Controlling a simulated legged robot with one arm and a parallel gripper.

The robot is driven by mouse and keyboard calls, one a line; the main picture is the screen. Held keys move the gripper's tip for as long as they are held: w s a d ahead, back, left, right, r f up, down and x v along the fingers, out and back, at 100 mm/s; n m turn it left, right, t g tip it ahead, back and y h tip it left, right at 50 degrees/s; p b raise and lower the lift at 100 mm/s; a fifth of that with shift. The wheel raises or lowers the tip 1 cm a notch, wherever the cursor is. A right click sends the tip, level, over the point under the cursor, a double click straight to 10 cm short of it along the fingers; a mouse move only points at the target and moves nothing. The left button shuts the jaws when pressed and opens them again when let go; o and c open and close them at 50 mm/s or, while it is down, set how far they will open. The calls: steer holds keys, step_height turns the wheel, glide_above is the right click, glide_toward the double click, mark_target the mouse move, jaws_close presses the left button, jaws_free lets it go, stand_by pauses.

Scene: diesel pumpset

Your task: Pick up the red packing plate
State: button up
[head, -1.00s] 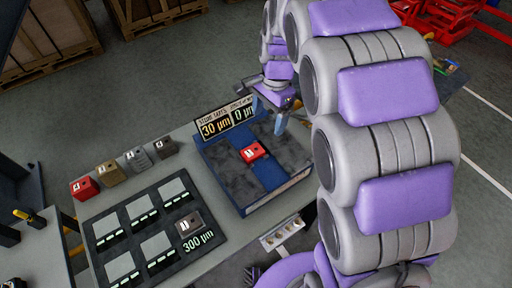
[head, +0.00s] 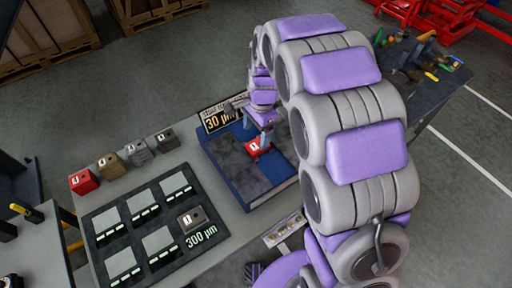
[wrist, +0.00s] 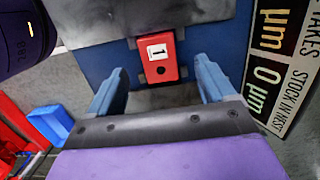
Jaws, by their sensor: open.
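The red packing plate (head: 257,150), a small red block with a white label "1", lies on the blue and dark grey stand (head: 281,192) on the bench. It also shows in the wrist view (wrist: 158,72), with a small dark hole. My gripper (head: 264,136) is over the stand, right above the plate and partly covering it in the head view. In the wrist view my gripper (wrist: 160,64) has its two blue fingers spread, one on each side of the plate, with gaps on both sides. I cannot tell how far the fingertips are from its height.
A sign reading "30 µm" (head: 221,121) stands at the stand's back edge, close to my gripper. Several labelled blocks, including another red one (head: 83,181), line the bench's back left. A dark tray (head: 155,234) with square pockets lies left of the stand.

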mark_target(257, 145)
steer(key=shift+a+f, duration=0.15)
steer(key=shift+f, duration=0.05)
steer(key=f, duration=0.1)
steer(key=d+f+b, duration=0.1)
steer(key=f, duration=0.1)
steer(key=f+b, duration=0.1)
steer(key=shift+d+f, duration=0.35)
steer(key=shift+f, duration=0.05)
steer(key=shift+a+f, duration=0.1)
steer(key=shift+f, duration=0.1)
steer(key=shift+a, duration=0.6)
steer(key=shift+c, duration=1.2)
steer(key=shift+d+r, duration=0.1)
steer(key=shift+d, duration=0.4)
steer(key=c, duration=0.6)
steer(key=shift+a, duration=0.35)
steer(key=c, duration=0.6)
